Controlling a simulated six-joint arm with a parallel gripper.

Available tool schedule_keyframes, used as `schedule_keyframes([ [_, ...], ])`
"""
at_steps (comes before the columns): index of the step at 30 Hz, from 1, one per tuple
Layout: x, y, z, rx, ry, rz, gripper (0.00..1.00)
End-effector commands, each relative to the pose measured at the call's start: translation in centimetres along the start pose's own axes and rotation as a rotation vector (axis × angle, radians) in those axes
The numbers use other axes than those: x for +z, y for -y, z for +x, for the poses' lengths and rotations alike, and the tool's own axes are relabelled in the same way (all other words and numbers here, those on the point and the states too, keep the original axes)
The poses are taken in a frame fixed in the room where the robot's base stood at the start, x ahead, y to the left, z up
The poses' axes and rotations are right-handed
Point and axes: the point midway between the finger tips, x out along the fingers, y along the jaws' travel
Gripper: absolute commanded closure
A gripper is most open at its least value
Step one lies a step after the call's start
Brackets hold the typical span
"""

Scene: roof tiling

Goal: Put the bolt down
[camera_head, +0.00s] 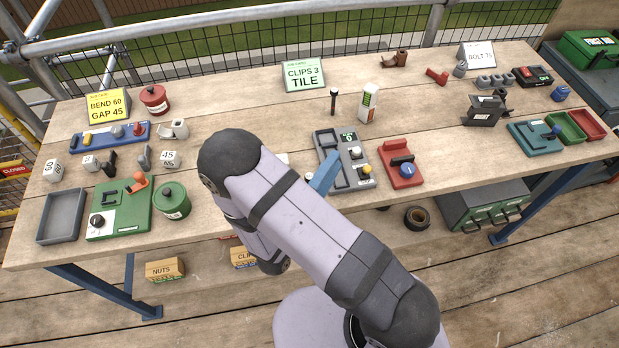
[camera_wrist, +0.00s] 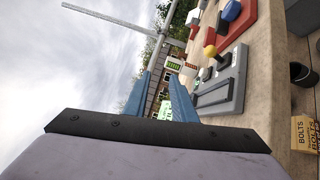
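My gripper (camera_head: 326,174) shows in the head view as one blue finger past my arm, near the grey fixture (camera_head: 360,165); the rest is hidden behind my arm. In the wrist view my gripper (camera_wrist: 160,76) has two blue fingers standing apart, with only background visible between them. I see no bolt in it. A small dark upright piece with a wider head (camera_head: 333,101) stands behind the grey fixture; I cannot tell whether it is a bolt. The grey fixture (camera_wrist: 222,92) also shows in the wrist view, right of the fingers, with a yellow knob and a green display.
A white device with coloured bars (camera_head: 368,101) and a green "CLIPS 3 TILE" card (camera_head: 304,75) stand behind. A box labelled BOLTS (camera_wrist: 305,134) sits below the table edge.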

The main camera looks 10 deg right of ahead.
Motion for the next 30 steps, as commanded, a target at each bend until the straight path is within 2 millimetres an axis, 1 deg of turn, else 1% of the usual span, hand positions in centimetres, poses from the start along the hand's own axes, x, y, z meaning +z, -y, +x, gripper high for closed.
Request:
schedule_keyframes([
  [1, -0.1, -0.1, 0.7, -0.002, -0.026, 0.034, 0.76],
  [5, -1.2, 0.1, 2.0, -0.017, -0.121, 0.152, 0.76],
  [9, -2.5, 0.7, 3.3, -0.078, -0.252, 0.337, 0.76],
  [13, -3.5, 1.4, 3.8, -0.184, -0.374, 0.551, 0.76],
  [17, -4.3, 2.1, 3.3, -0.308, -0.462, 0.756, 0.76],
  [23, -4.8, 2.5, 1.9, -0.510, -0.541, 1.047, 0.76],
  [26, -4.9, 2.4, 0.8, -0.622, -0.564, 1.195, 0.76],
  [30, -5.0, 2.3, -1.1, -0.791, -0.577, 1.378, 0.76],
])
